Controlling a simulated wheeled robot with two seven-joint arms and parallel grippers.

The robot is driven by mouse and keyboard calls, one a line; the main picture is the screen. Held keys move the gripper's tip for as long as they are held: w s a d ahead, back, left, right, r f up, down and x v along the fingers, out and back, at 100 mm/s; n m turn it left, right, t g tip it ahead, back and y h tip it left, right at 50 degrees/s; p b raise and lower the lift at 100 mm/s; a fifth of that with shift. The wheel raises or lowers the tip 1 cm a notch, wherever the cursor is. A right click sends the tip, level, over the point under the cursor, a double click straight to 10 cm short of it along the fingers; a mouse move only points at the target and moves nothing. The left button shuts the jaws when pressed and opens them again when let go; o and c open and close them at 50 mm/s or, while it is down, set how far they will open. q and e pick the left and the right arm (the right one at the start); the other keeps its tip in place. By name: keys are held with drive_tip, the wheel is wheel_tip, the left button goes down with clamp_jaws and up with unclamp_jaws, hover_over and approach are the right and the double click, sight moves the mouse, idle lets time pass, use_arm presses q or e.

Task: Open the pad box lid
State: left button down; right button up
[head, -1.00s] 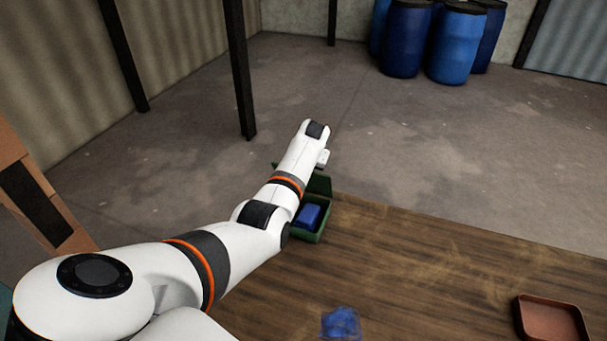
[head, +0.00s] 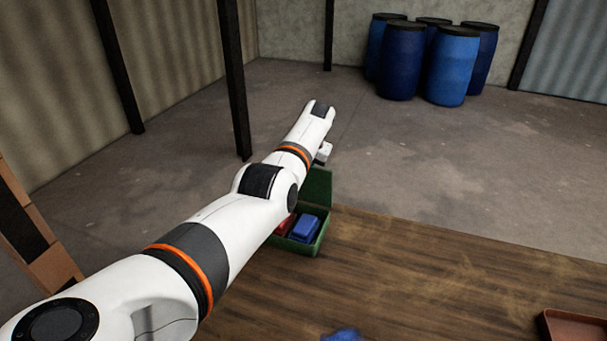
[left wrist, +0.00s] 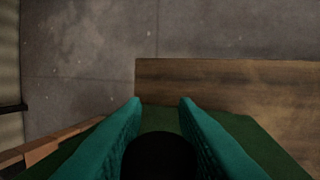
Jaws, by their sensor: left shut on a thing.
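The green pad box (head: 319,243) stands at the table's far left edge. Its lid (head: 319,188) is raised, standing up at the box's far side. Inside lie a blue pad (head: 305,228) and a red one (head: 286,224), partly hidden by my left arm. In the left wrist view, my left gripper's teal fingers (left wrist: 162,108) stand either side of a dark round knob (left wrist: 160,155), with the green lid (left wrist: 240,145) around it. The gripper is shut on the knob. In the head view the fingers are hidden behind my arm. My right gripper is not in view.
A blue crumpled thing (head: 342,335) lies at the front of the wooden table (head: 430,275). A reddish tray (head: 575,328) is at the right. Blue barrels (head: 405,60) stand far behind on the floor. The table's middle is clear.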

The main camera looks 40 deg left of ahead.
use_arm(q)
drive_tip(key=shift+f, duration=0.3)
drive_tip(key=c, duration=1.3)
unclamp_jaws()
drive_tip(key=shift+o, duration=0.8)
drive_tip(key=shift+a, duration=0.1)
drive_tip(key=shift+r, duration=0.2)
